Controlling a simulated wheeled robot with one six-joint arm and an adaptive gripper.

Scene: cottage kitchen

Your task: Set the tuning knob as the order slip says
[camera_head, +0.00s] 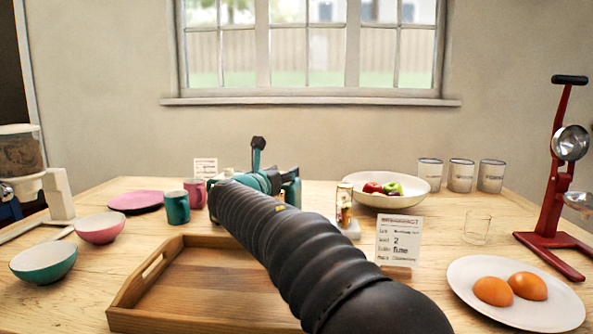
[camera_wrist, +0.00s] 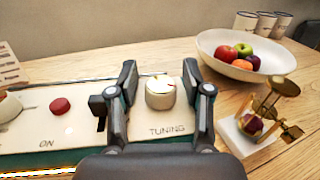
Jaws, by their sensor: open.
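The tuning knob (camera_wrist: 160,92) is a round cream knob on a pale panel marked "TUNING" in the wrist view. My gripper (camera_wrist: 160,80) is open, with one finger on each side of the knob; I cannot tell whether they touch it. The order slip (camera_head: 398,241) is a white card standing on the table right of my arm in the head view. One line shows "2" and another seems to read "Rome"; the other print is too small to read surely. In the head view my arm hides most of the teal device (camera_head: 262,181) and the knob.
A red button (camera_wrist: 60,106) and a black lever (camera_wrist: 98,108) are left of the knob. A small brass device (camera_wrist: 262,112) stands close on the right, before the fruit bowl (camera_head: 408,199).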

